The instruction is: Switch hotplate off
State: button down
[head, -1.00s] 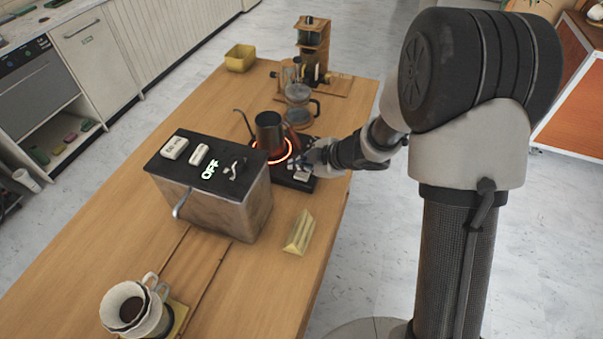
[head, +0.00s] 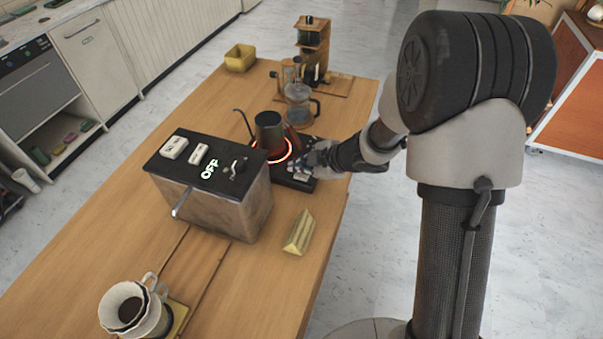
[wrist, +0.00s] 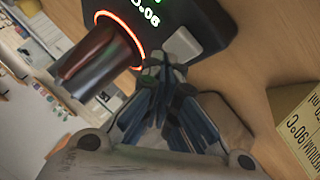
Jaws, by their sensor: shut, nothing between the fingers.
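The black hotplate (head: 300,180) sits on the wooden table behind the metal box, its ring glowing orange-red. In the wrist view the hotplate (wrist: 205,22) shows green digits and a pale grey square button or switch (wrist: 182,46) near its edge. A dark kettle (head: 268,132) stands on the glowing ring; it also shows in the wrist view (wrist: 98,62). My gripper (head: 312,160) is at the hotplate's right side. In the wrist view my gripper (wrist: 172,78) is shut and empty, its fingertips close to the pale switch. I cannot tell if they touch it.
A metal box (head: 225,205) with a black top, "OFF" text and side lever stands left of the hotplate. A glass carafe (head: 298,105) stands behind. A white dripper (head: 130,306) is at the near left.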

aim_at(301, 176)
jog(key=shift+f+b, duration=0.3)
jog(key=shift+f, duration=0.2)
dwell(0.4)
jog(key=shift+r+p, duration=1)
jog(key=shift+p, duration=0.15)
notch_tip(301, 176, up, 6)
jog(key=p, duration=0.6)
